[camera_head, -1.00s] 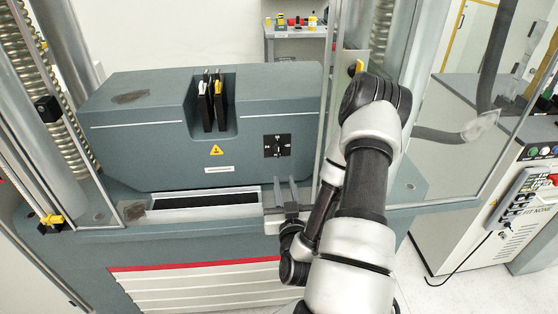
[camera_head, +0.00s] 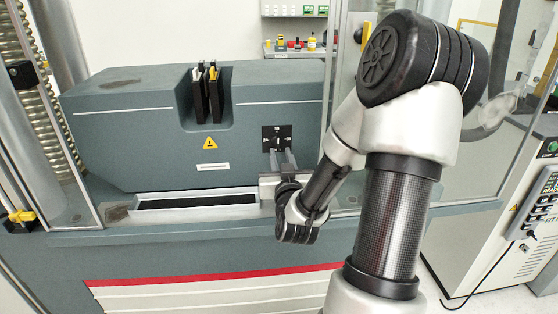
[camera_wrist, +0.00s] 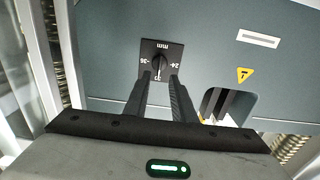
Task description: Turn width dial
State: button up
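The width dial (camera_head: 277,139) is a black square plate with a knob on the front of the grey-blue machine (camera_head: 130,142). In the wrist view the dial (camera_wrist: 159,62) appears upside down, with "mm" and numbers around its round knob. My gripper (camera_head: 280,158) is in front of the dial's lower part in the head view. In the wrist view my gripper (camera_wrist: 159,80) is open, its two dark fingers apart with nothing between them. The fingertips overlap the plate's near edge in the picture. I cannot tell whether they touch it.
A slot with black and silver jaws (camera_head: 207,95) is left of the dial. A yellow warning triangle (camera_head: 210,143) is below it. An open trough (camera_head: 195,204) runs along the machine's front. A clear guard panel and metal post stand at the right, close to my arm.

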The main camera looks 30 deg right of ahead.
aim_at(278, 144)
jog(key=shift+x, duration=2.65)
grip_shut()
